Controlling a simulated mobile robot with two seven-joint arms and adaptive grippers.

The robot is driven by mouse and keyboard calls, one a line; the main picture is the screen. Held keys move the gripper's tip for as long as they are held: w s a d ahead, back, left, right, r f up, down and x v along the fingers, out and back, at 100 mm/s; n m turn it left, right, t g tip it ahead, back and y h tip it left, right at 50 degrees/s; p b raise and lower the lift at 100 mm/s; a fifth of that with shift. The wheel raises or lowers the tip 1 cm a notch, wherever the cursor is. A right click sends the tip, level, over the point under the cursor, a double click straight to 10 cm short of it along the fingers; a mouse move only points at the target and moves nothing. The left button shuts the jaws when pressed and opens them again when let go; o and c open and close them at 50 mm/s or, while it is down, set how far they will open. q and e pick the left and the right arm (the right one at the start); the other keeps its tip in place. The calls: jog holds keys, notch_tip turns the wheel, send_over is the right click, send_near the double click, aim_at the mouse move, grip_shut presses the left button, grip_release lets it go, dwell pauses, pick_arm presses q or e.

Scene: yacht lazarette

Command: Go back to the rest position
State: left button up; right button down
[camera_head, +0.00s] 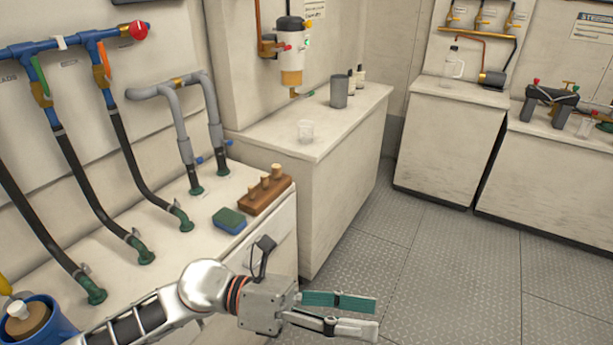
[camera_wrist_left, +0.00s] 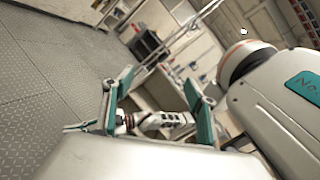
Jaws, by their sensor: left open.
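My left gripper (camera_head: 358,315) is open and empty in the head view. It is held out in front of the near counter, above the metal floor, with its fingers pointing right. In the left wrist view its two teal-padded fingers (camera_wrist_left: 157,108) stand apart. Another white and dark arm part of mine shows between and beyond them. My right gripper cannot be made out in the head view.
The near counter (camera_head: 145,212) carries black hoses, a green and blue sponge (camera_head: 229,220) and a wooden block with plugs (camera_head: 265,190). The tread-plate floor (camera_head: 450,270) is clear.

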pick_arm(q)
jog(key=w+a+r+n+t+h, duration=0.1)
jog(key=w+r+n+t+h, duration=0.15)
jog(key=w+n+t, duration=0.5)
jog(key=w+a+f+n+t+y, duration=0.35)
jog(key=a+f+n+t, duration=0.25)
jog(key=n, duration=0.5)
jog(key=w+a+f+n+t+y, duration=0.2)
jog(key=a+f+n+t+y, duration=0.35)
jog(key=n, duration=0.65)
jog(key=s+a+f+n+g+y, duration=0.1)
jog(key=s+a+f+n+y, duration=0.2)
jog(key=f, duration=0.6)
jog(key=s+a+f+n+g+y, duration=0.2)
jog(key=s+a+f+n+y, duration=0.1)
jog(key=s+a+f+n, duration=0.3)
jog(key=s+a+f+n+g+y, duration=0.1)
jog(key=s+a+f+n+y, duration=0.2)
jog(key=f, duration=0.8)
jog(key=s+a+n, duration=0.2)
jog(key=a, duration=0.1)
jog(key=shift+f+g, duration=0.3)
jog(key=shift+a, duration=0.1)
